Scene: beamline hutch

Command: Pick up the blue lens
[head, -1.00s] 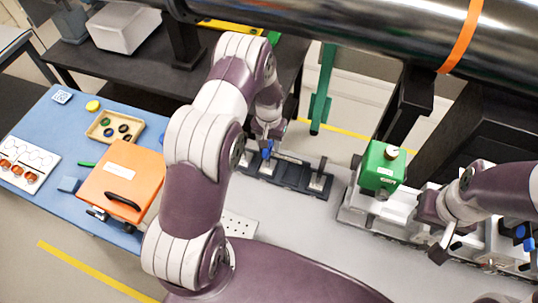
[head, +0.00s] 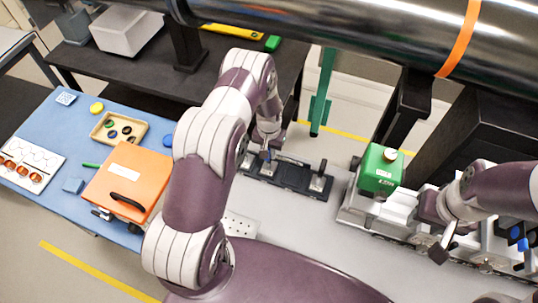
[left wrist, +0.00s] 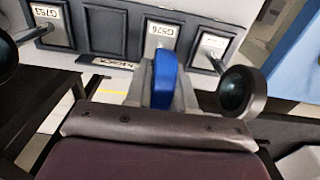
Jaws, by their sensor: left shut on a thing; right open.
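The blue lens (left wrist: 164,80) shows edge-on in the left wrist view, between the fingers of my left gripper (left wrist: 163,90). The gripper is shut on it. It is in front of the G576 place of a dark rack (left wrist: 108,30); the fingers hide its lower part, so I cannot tell whether it still stands in the rack. In the head view my left gripper (head: 267,152) is at the left part of the rack (head: 290,178), and the lens there is small and mostly hidden. My right gripper (head: 441,247) is open and empty, at the right.
Dark round pieces on metal rods (left wrist: 240,92) flank my left gripper closely. A green box (head: 380,170) stands on the rail to the right. The blue table holds an orange case (head: 126,180) and a tray (head: 97,131) of small discs. A large pipe (head: 370,35) crosses overhead.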

